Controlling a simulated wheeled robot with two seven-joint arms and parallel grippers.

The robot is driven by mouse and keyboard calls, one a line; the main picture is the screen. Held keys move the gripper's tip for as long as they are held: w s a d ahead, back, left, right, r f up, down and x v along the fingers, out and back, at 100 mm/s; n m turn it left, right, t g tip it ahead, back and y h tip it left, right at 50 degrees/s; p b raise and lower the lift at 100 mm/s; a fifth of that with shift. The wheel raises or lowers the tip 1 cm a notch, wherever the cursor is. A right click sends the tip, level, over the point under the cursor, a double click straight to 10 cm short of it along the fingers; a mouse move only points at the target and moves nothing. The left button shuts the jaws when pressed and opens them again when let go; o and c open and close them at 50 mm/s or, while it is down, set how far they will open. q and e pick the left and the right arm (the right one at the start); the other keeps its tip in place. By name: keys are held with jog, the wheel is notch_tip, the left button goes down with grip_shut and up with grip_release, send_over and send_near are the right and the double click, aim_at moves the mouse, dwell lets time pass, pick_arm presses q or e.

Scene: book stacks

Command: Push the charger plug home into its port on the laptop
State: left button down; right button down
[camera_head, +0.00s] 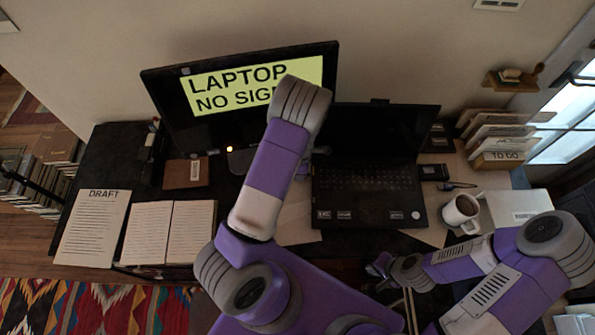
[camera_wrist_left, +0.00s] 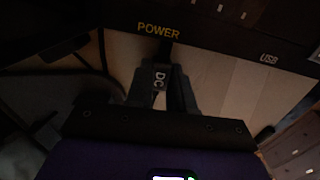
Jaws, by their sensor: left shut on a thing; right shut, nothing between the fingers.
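The black laptop (camera_head: 367,205) lies open on the desk in the head view. Its dark side edge fills the top of the left wrist view, with a yellow POWER label (camera_wrist_left: 158,31) and a USB label (camera_wrist_left: 268,58). My left gripper (camera_wrist_left: 162,92) is shut on the charger plug (camera_wrist_left: 160,78), a dark piece marked DC. The plug points at the edge just below POWER; shadow hides whether its tip is in the port. In the head view my left arm largely hides this gripper at the laptop's left side. My right gripper (camera_head: 381,265) is shut and empty, in front of the desk.
A monitor (camera_head: 217,103) reading LAPTOP NO SIGNAL stands behind. An open book (camera_head: 168,233) and a DRAFT sheet (camera_head: 92,228) lie at left. A mug (camera_head: 461,211), a white box (camera_head: 519,205) and a TO DO paper rack (camera_head: 500,158) are at right.

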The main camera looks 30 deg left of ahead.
pick_arm(q)
jog(key=shift+w+d, duration=0.15)
jog(key=shift+d, duration=0.15)
jog(key=shift+a, duration=0.2)
jog(key=shift+s+a, duration=0.4)
jog(key=shift+a, duration=0.1)
jog(key=shift+p, duration=0.35)
dwell(1.4)
jog(key=shift+w+d, duration=0.4)
jog(key=shift+d, duration=0.3)
jog(key=c, duration=0.9)
grip_release()
